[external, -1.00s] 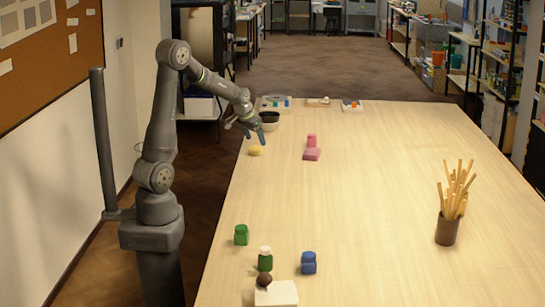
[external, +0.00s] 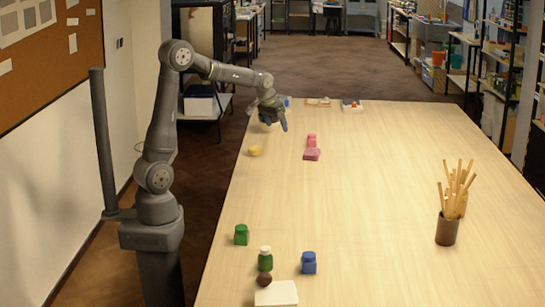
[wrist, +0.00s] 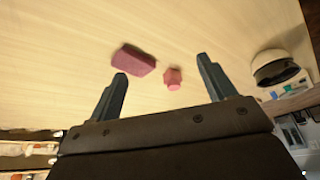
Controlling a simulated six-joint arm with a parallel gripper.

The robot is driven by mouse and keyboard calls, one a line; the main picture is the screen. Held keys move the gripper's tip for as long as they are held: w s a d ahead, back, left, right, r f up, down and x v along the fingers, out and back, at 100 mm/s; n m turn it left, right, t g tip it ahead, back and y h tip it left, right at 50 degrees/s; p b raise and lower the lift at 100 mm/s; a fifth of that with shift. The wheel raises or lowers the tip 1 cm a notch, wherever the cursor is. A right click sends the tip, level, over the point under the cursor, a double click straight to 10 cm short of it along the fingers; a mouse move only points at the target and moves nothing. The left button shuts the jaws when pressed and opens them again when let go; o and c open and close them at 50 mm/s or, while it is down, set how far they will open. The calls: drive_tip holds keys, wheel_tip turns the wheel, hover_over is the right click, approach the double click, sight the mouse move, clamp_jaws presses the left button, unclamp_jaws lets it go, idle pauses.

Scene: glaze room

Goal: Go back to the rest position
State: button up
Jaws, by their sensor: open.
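My gripper (external: 278,120) is open and empty, raised above the far left part of the table. In the external view it hangs in front of the dark bowl and hides most of it. In the wrist view my two fingers (wrist: 162,68) are spread apart with nothing held between them. A yellow piece (external: 255,151) lies on the table below and left of my gripper, apart from it.
A pink block (external: 312,155) and a small pink jar (external: 312,140) stand right of my gripper. The bowl (wrist: 275,68) shows in the wrist view. Green jars (external: 241,235), a blue jar (external: 309,262) and a white slab (external: 277,294) are near. The table's middle is clear.

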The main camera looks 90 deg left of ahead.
drive_tip(key=shift+w+a+f+n+g, duration=0.1)
drive_tip(key=shift+w+a+f+n, duration=0.25)
drive_tip(key=shift+w+a, duration=2.2)
drive_tip(key=shift+w+a+f+n+g, duration=0.15)
drive_tip(key=shift+w+a+n, duration=0.3)
drive_tip(key=shift+w+a, duration=2.1)
drive_tip(key=shift+w+a+f+n+g, duration=0.1)
drive_tip(key=shift+w+a+f+n, duration=0.25)
drive_tip(key=shift+w+a, duration=2.2)
drive_tip(key=shift+s+a+r+y, duration=0.1)
drive_tip(key=shift+s+a+y, duration=0.2)
drive_tip(key=shift+s, duration=0.2)
drive_tip(key=s+d+r+m, duration=0.1)
drive_tip(key=s+d+r, duration=0.1)
drive_tip(key=s+d, duration=0.7)
drive_tip(key=shift+s+d+m, duration=0.35)
drive_tip(key=shift+s+d, duration=0.05)
drive_tip(key=shift+d, duration=0.65)
